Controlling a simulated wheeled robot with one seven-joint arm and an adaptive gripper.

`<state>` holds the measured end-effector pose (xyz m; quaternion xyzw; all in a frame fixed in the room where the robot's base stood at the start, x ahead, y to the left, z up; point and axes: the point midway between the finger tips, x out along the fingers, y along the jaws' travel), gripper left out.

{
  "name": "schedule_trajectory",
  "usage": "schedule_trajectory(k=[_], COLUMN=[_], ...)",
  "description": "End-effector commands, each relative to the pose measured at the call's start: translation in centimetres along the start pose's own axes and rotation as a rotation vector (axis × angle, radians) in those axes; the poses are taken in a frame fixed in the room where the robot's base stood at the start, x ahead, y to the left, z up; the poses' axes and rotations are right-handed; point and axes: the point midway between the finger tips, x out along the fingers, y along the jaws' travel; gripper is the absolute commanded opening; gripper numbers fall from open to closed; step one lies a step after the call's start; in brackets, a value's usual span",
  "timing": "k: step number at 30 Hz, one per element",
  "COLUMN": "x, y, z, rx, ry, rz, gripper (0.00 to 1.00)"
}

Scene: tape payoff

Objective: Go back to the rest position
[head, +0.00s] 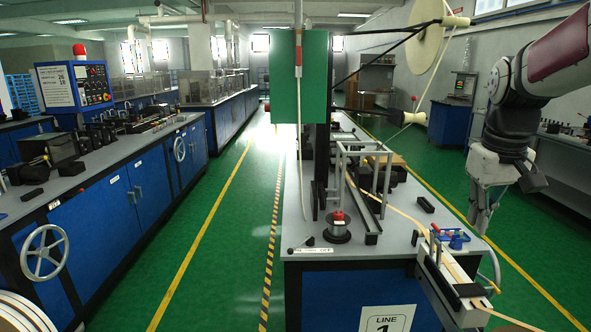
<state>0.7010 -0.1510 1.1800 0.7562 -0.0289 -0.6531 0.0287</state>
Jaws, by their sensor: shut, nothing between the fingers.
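My gripper (481,218) hangs at the right of the head view, at the end of my arm, which comes in from the upper right. Its fingers point down and look shut and empty. It is to the right of the payoff bench (300,262), apart from the pale tape and the guide channel. A cream tape reel (425,36) is mounted on dark arms high above the bench. Pale tape (405,208) runs across the bench into the guide channel (450,270) at the front right corner.
A green panel (298,76) stands upright over the bench. A black-and-red knobbed weight (337,228) and a blue-and-red clamp (455,238) are on the bench. Blue cabinets with a handwheel (44,252) line the left. The green floor aisle (215,245) between is clear.

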Motion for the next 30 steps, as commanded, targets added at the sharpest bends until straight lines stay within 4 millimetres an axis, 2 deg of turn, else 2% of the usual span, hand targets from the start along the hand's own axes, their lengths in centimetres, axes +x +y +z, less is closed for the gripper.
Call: schedule_trajectory(k=[3,10,15,21,25,30], x=[-2.0,-3.9,-4.0,-2.8,-2.0,-1.6], y=[-3.3,-8.4,-11.4,-13.8,-14.5,-14.8], z=[3.2,9.8,15.1,20.3,22.2,23.1], rx=[-0.002,0.001,0.005,0.008,0.011,0.014], ry=[0.038,0.104,0.152,0.197,0.213,0.220], rz=[-0.001,-0.015,-0.033,-0.057,-0.069,-0.074], gripper=[0.00,0.00,0.00,0.00,0.00,0.00])
